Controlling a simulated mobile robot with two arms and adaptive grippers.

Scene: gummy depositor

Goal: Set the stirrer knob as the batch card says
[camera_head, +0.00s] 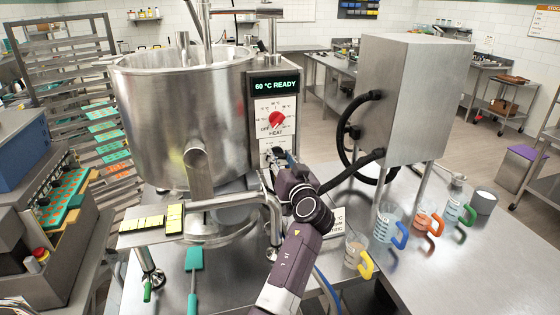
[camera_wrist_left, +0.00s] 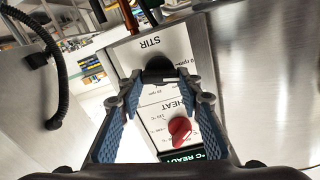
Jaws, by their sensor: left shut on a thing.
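The control panel stands beside the steel kettle (camera_head: 185,115) and carries a red HEAT knob (camera_head: 277,120) under a display (camera_head: 275,86) that reads 60 °C READY. In the left wrist view the panel is upside down, with the black stirrer knob (camera_wrist_left: 160,68) under the STIR label. My left gripper (camera_wrist_left: 160,84) is shut on this knob, one finger on each side. In the head view the gripper (camera_head: 281,158) covers the knob. The knob's exact setting cannot be read. A white card (camera_head: 338,218) with print shows partly behind my left arm; its text is too small to read.
A steel box with a black hose (camera_head: 349,135) stands at the right. A teal spatula (camera_head: 194,260) lies in front of the kettle.

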